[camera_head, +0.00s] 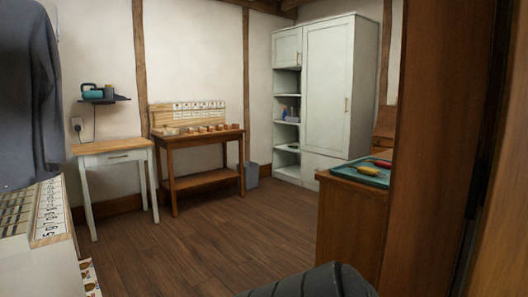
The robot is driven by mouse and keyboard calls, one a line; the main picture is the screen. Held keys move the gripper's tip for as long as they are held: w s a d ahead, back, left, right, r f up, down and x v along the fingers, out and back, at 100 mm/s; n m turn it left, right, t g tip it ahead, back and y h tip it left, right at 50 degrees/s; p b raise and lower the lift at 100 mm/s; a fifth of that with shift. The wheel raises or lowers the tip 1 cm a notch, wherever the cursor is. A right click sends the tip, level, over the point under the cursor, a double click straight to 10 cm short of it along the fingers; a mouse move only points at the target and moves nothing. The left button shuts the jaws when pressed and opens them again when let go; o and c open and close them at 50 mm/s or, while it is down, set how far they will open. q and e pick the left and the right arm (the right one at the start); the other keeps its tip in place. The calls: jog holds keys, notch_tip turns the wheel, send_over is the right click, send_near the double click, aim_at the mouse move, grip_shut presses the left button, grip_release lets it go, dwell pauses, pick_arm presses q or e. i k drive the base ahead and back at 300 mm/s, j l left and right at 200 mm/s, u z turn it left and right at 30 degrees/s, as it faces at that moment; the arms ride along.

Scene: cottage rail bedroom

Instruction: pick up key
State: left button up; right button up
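I cannot make out a key anywhere in the head view. Small items on the far furniture are too small to tell. Neither of my grippers is in view. A dark ribbed rounded part, which may be mine, shows at the bottom edge, right of the middle.
A white side table (112,147) and a brown table (203,139) with a labelled board (187,112) stand along the far wall. A tall white cabinet (326,86) is beyond. A blue tray (358,175) lies on a wooden cabinet (348,222) at right. The floor (215,240) between is clear.

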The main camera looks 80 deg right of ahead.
aim_at(382, 164)
jog(key=z, duration=0.5)
jog(key=i+z, duration=0.15)
jog(key=z, duration=0.35)
jog(key=j+z, duration=0.1)
jog(key=z, duration=0.35)
jog(key=i+j+z, duration=0.1)
jog(key=z, duration=0.4)
jog(key=j+z, duration=0.1)
jog(key=z, duration=0.4)
jog(key=j+z, duration=0.1)
jog(key=z, duration=0.4)
jog(key=j+z, duration=0.15)
jog(key=z, duration=0.35)
jog(key=i+j+z, duration=0.4)
jog(key=i+j, duration=0.05)
